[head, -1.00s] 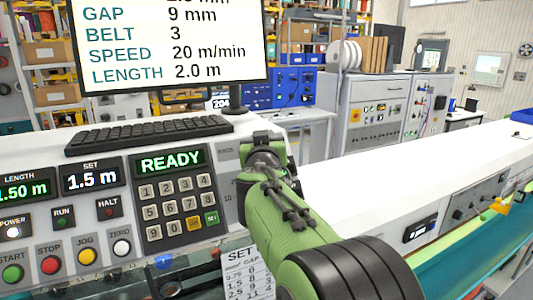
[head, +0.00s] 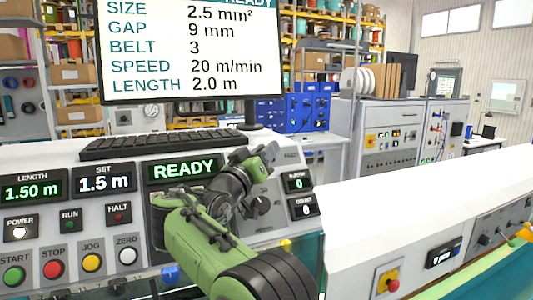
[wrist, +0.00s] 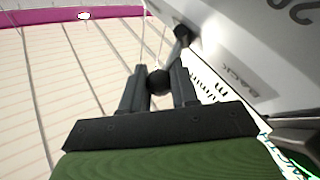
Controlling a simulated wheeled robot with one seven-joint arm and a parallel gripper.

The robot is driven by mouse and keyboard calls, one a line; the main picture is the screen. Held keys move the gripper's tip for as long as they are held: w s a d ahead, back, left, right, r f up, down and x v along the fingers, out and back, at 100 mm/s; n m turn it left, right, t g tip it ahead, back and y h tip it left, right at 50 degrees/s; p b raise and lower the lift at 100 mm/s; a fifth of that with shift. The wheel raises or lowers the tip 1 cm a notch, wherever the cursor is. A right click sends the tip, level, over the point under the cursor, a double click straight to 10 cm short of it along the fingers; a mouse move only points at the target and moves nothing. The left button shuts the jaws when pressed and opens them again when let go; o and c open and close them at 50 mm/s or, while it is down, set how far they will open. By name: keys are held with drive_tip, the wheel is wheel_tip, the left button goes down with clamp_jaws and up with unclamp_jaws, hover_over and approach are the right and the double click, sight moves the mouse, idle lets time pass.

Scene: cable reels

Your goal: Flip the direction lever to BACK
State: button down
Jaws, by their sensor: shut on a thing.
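In the wrist view the two dark fingers of my gripper (wrist: 159,88) are closed around a round black knob (wrist: 158,80), the end of the direction lever. A dark stub (wrist: 181,34) stands out from the pale panel just above and right of it. The word BACK (wrist: 237,82) is printed on the panel to the right of the fingers and reads tilted. In the head view my arm covers the keypad and the panel's right part; the lever and fingertips cannot be made out there.
The control panel carries a READY display (head: 184,170), a red STOP button (head: 54,269) and a green START button (head: 14,275). A keyboard (head: 160,144) lies above it, under a large monitor (head: 190,50). A white machine cover (head: 420,215) runs to the right.

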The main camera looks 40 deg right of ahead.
idle(0.4)
drive_tip(key=c, duration=0.9)
unclamp_jaws()
drive_tip(key=b+v, duration=1.1)
drive_tip(key=v, duration=0.4)
drive_tip(key=shift+a+f, duration=0.2)
drive_tip(key=shift+a, duration=0.05)
